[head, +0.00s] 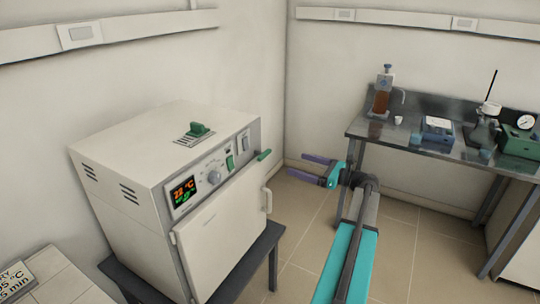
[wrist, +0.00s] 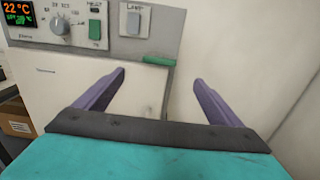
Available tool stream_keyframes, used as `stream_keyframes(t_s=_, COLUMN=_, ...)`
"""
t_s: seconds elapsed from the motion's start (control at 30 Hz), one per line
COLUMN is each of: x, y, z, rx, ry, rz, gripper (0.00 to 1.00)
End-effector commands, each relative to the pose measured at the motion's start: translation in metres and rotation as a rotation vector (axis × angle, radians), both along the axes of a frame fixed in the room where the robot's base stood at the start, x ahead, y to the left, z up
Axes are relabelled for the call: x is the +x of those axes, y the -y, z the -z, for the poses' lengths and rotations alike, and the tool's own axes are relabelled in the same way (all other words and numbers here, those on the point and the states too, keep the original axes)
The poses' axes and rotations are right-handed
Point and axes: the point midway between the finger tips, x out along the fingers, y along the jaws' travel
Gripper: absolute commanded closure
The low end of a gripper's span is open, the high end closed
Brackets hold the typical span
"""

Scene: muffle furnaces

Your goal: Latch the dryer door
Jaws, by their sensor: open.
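The dryer (head: 125,155) is a white box with a control panel on its front. Its door (head: 220,222) looks closed against the body, with a pale handle (head: 268,201) at its right edge. The green latch lever (head: 264,155) sits at the door's upper right corner and lies roughly horizontal; it also shows in the wrist view (wrist: 159,59). My gripper (head: 297,164) is open and empty, to the right of the lever and apart from it. In the wrist view its purple fingers (wrist: 159,76) stand either side of the lever's line, with the door (wrist: 60,90) behind the left finger.
The dryer stands on a dark table (head: 240,268). A green vent knob (head: 198,130) is on its top. A steel bench (head: 410,140) with lab equipment stands at the right. Tiled floor (head: 300,235) is clear between them. A cardboard box (wrist: 18,122) shows at the wrist view's left.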

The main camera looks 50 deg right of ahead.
Motion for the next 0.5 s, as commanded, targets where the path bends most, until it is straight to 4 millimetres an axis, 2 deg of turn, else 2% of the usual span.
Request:
stream_keyframes(t_s=0.33, x=-0.0006, y=0.0008, z=0.0002, rx=0.000, ry=0.000, rz=0.002, gripper=0.11)
stream_keyframes(t_s=0.5, x=0.0053, y=-0.0006, z=-0.0002, rx=0.000, ry=0.000, rz=0.001, gripper=0.11)
